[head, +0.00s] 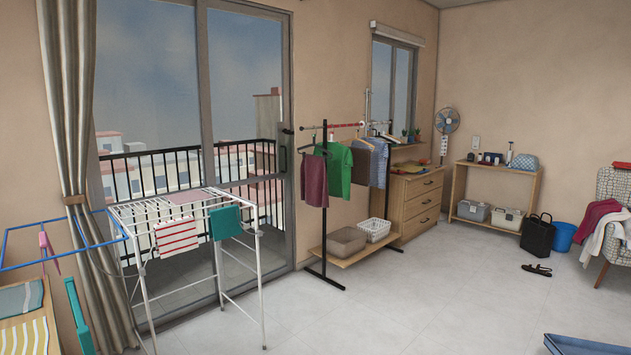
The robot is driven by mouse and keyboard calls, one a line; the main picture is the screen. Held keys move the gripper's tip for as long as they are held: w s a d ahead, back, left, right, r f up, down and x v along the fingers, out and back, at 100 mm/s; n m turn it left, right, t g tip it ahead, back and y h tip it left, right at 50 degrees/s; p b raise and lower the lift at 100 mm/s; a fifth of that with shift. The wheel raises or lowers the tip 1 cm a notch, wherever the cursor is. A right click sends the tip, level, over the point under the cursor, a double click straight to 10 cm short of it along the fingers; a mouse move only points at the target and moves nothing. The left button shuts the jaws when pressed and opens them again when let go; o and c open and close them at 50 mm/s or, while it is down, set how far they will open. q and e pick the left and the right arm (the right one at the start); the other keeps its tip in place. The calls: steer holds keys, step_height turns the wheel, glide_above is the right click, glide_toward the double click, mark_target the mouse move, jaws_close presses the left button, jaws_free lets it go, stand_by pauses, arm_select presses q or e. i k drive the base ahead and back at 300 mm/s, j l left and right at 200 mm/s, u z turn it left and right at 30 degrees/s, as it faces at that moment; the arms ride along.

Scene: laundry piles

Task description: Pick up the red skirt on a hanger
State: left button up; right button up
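A dark red garment (314,181), which looks like the skirt, hangs from a hanger at the left end of the clothes rack (324,205). It hangs straight down, beside a green shirt (338,170) on the same rail. The hanger's hook meets the rail above it. Neither of my grippers is in view.
A white drying rack (262,300) with towels stands at the left front. A blue frame (60,265) is at the far left. A blue tray (585,345) is at the bottom right. The middle floor is clear.

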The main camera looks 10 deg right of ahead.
mark_target(314, 181)
steer(key=z, duration=1.9)
steer(key=u, duration=1.6)
steer(key=i+l+z, duration=0.25)
steer(key=i, duration=0.4)
steer(key=i+z, duration=0.25)
steer(key=i, duration=3.15)
